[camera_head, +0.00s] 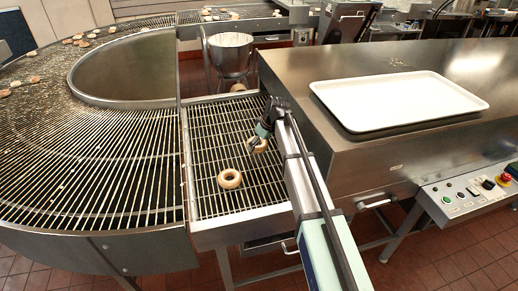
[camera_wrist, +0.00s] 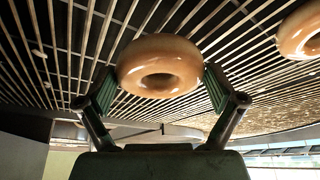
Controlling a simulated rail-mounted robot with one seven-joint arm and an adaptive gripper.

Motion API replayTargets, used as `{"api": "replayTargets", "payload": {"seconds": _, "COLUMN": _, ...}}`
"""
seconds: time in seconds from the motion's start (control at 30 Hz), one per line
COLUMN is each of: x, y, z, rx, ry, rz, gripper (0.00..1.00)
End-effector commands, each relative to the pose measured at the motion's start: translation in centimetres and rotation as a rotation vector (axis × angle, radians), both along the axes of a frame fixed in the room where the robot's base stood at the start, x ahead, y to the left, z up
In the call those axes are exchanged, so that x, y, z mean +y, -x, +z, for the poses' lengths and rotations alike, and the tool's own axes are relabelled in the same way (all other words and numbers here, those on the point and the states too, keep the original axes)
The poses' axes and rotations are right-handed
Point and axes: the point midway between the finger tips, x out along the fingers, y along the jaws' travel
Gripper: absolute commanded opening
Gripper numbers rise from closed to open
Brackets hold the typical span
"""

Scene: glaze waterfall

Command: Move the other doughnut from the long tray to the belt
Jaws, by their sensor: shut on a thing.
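My gripper (camera_head: 257,140) is low over the wire belt (camera_head: 205,125) in the head view. It is shut on a glazed doughnut (camera_head: 262,147). In the wrist view this doughnut (camera_wrist: 160,52) sits between the two fingertips, with the belt's rods close behind it. I cannot tell whether it touches the belt. The other doughnut (camera_head: 229,178) lies flat on the belt, nearer the front and apart from my gripper. It also shows at the upper right of the wrist view (camera_wrist: 296,38). The long white tray (camera_head: 400,100) on the steel housing is empty.
The steel housing (camera_head: 340,155) stands right of the belt. A control panel with a red button (camera_head: 504,179) is at the far right. A steel hopper (camera_head: 231,58) stands behind the belt. A curved conveyor (camera_head: 90,160) on the left carries several pastries at its far end.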

Motion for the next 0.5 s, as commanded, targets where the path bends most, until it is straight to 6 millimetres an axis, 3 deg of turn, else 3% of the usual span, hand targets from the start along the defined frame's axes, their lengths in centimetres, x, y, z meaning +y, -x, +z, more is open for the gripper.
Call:
{"api": "replayTargets", "payload": {"seconds": 0.3, "x": 0.0, "y": 0.1, "z": -3.4, "rx": 0.003, "ry": 0.000, "rz": 0.000, "gripper": 0.59}}
{"api": "replayTargets", "payload": {"seconds": 0.5, "x": 0.0, "y": 0.0, "z": -3.7, "rx": 0.000, "ry": 0.000, "rz": 0.000, "gripper": 0.59}}
